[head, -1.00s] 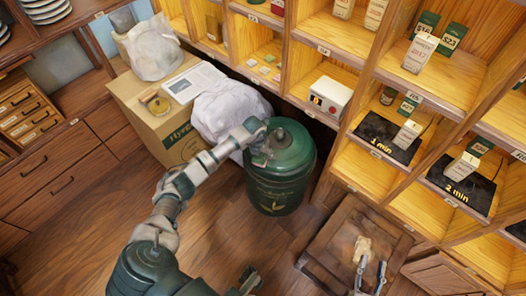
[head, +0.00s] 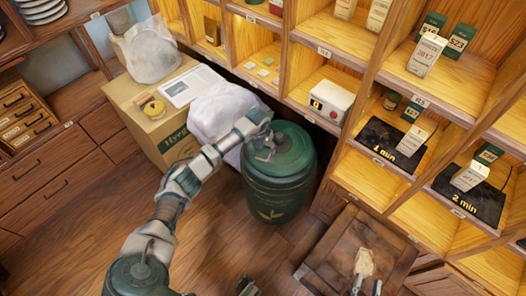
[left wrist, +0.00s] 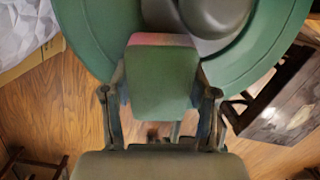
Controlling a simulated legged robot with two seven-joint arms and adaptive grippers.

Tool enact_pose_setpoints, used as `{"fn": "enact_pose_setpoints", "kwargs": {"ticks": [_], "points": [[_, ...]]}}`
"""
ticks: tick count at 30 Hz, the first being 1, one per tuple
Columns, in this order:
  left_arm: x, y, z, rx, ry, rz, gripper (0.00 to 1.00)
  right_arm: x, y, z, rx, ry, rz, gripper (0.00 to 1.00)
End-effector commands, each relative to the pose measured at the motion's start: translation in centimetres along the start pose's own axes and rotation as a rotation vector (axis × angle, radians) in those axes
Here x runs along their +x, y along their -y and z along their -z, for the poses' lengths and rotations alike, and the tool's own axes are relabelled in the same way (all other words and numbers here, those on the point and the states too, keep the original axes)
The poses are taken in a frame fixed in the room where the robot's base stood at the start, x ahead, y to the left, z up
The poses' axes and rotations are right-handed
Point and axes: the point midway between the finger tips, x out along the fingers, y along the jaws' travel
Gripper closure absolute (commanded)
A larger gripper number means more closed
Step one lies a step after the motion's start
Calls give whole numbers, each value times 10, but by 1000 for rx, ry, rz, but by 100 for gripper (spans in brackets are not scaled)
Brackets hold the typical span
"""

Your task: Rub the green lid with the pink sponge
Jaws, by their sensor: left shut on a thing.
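The green lid (head: 290,150) tops a dark green canister (head: 277,195) in the middle of the head view. My left gripper (head: 264,150) reaches over the lid's left part. In the left wrist view, my left gripper (left wrist: 160,95) is shut on the sponge (left wrist: 160,39), a block with a pink edge at its far end and a green face toward the camera. The lid (left wrist: 80,30) lies behind the sponge there; contact is hidden.
A wooden stool (head: 330,250) stands right of the canister. A pale wrapped bundle (head: 215,112) and a cardboard box (head: 135,112) stand on the left. Lit shelves (head: 330,35) with small boxes close off the back and right. The floor (head: 75,245) at front left is clear.

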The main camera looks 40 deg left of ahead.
Motion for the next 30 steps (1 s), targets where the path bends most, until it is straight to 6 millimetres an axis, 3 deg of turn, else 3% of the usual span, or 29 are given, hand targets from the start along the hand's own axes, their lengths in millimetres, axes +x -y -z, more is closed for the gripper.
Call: {"fn": "enact_pose_setpoints", "kwargs": {"ticks": [4, 16, 30], "points": [[1, 2, -8, 0, -1, 0, 79, -1, 0, -10, 2, 11, -1, 60], [-5, 2, -13, -3, 8, 2, 80, 0, 1, -6, 1, 7, -1, 60], [-50, 3, -13, -1, 10, 3, 80, 3, 2, 44, -11, -43, 3, 60]]}}
